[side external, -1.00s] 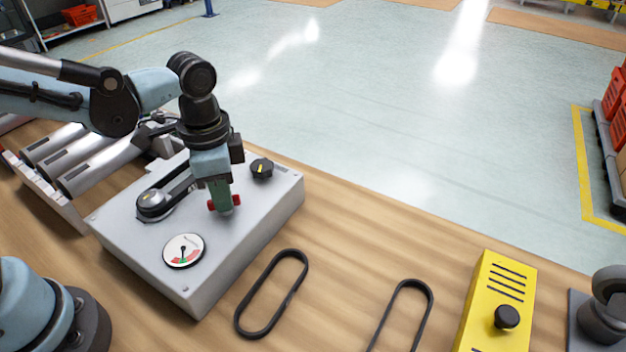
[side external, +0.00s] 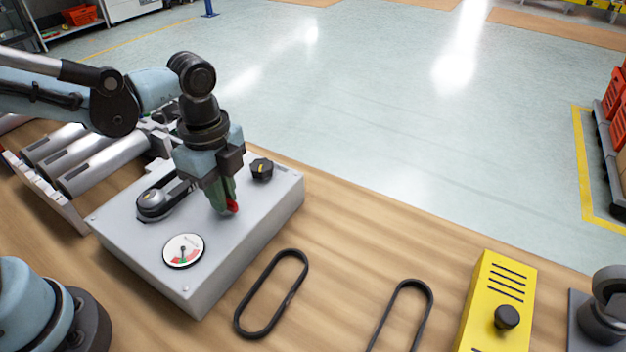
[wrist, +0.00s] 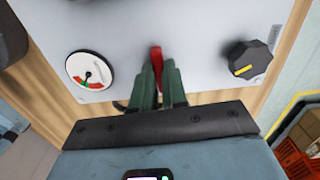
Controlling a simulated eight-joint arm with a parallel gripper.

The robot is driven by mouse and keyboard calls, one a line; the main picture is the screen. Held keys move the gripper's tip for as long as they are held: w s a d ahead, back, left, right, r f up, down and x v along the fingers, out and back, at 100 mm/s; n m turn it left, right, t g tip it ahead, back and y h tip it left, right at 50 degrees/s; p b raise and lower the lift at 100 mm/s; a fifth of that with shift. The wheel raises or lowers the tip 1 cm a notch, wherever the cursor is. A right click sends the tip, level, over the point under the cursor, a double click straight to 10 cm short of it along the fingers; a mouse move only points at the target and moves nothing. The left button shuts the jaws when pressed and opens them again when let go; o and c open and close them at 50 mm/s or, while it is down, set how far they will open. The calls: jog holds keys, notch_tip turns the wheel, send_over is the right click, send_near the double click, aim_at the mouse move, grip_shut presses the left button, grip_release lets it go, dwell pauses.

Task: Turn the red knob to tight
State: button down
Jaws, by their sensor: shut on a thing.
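The red knob (side external: 233,207) is on the top face of a grey box (side external: 135,240), mostly hidden by my gripper. In the wrist view the red knob (wrist: 156,58) shows as a narrow red piece between the fingertips. My gripper (side external: 224,205) points down with its green fingers shut on the knob; the fingers also show in the wrist view (wrist: 157,75). A round dial (side external: 184,250) with a needle, red zones and a green zone sits on the box; its needle is near the green zone in the side view. The wrist view also shows the dial (wrist: 88,70).
A black knob (side external: 261,168) with a yellow mark and belt-linked pulleys (side external: 155,204) are on the box near my gripper. Two black belts (side external: 271,294) lie on the wooden table. A yellow box (side external: 490,305) stands at right. Metal cylinders (side external: 95,165) lie behind left.

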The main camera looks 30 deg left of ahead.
jog(key=shift+m, duration=0.4)
jog(key=c, duration=1.2)
grip_release()
jog(key=shift+o, duration=0.2)
notch_tip(320, 180, up, 12)
jog(key=a+f+n+t, duration=0.2)
jog(key=n, duration=0.3)
jog(key=a+f+n+t, duration=0.2)
jog(key=a+n, duration=0.1)
jog(key=n, duration=0.2)
jog(key=s+a+f+n+t, duration=0.1)
jog(key=a+f+n+t, duration=0.1)
jog(key=n, duration=0.4)
jog(key=shift+a+f, duration=0.25)
jog(key=shift+a, duration=0.35)
jog(key=shift+a+f+n+t, duration=0.2)
jog(key=shift+n+t, duration=0.05)
jog(key=shift+n, duration=0.3)
jog(key=shift+a+f+n+t, duration=0.15)
jog(key=shift+a+n+t, duration=0.1)
jog(key=shift+n, duration=0.3)
